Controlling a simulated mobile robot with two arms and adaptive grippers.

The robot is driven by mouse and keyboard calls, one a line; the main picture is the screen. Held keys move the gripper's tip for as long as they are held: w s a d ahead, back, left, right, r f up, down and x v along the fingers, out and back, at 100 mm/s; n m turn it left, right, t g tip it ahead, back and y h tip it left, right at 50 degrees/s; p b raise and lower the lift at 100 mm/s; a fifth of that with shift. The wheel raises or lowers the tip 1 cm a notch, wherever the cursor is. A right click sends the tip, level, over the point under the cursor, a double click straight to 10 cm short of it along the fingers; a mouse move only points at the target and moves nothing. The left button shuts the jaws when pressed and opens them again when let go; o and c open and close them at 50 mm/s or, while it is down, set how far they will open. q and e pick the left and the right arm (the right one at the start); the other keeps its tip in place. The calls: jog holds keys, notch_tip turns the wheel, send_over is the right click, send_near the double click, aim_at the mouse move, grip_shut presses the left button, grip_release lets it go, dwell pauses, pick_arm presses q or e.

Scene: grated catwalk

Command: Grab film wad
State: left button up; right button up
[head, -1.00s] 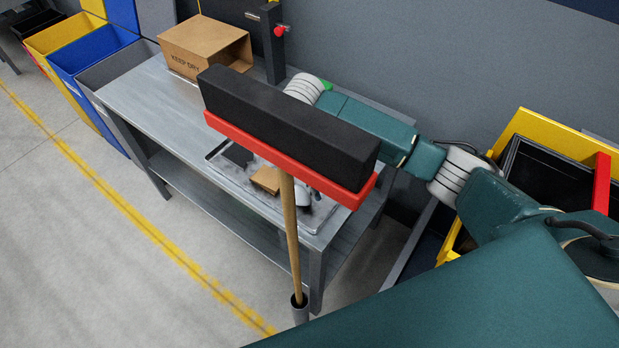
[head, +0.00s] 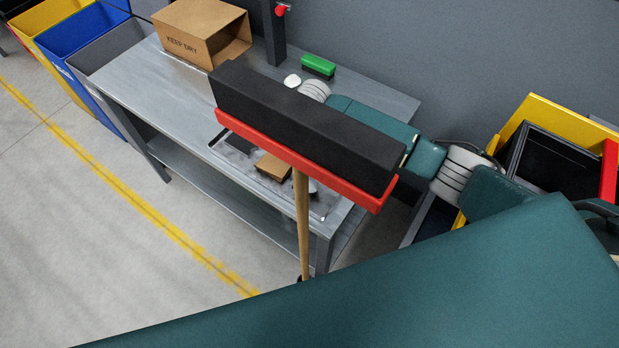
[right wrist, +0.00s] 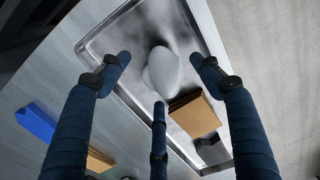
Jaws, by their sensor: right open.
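The film wad, seemingly the smooth whitish lump (right wrist: 165,72), lies in a shallow metal tray (right wrist: 92,48) in the right wrist view. My right gripper (right wrist: 160,64) is open, with two dark blue fingers on either side of the wad and a third below it. The fingertips look apart from its sides; I cannot tell whether the lower finger touches it. In the head view a broom with a black and red head (head: 305,130) hides my right gripper and much of the tray (head: 228,152). My left gripper is not in view.
A brown block (right wrist: 195,114) and a dark piece (right wrist: 212,151) lie in the tray beside the wad. A "KEEP DRY" carton (head: 190,42), a green block (head: 318,65) and a dark post (head: 274,40) stand on the metal bench (head: 135,75). Coloured bins (head: 80,45) line the left.

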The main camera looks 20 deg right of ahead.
jog(key=shift+s+f, duration=0.1)
jog(key=shift+f, duration=0.9)
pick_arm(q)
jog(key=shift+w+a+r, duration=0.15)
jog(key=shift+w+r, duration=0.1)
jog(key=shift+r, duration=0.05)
pick_arm(e)
jog(key=c, duration=1)
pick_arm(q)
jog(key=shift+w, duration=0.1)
pick_arm(e)
jog(key=shift+o, duration=0.2)
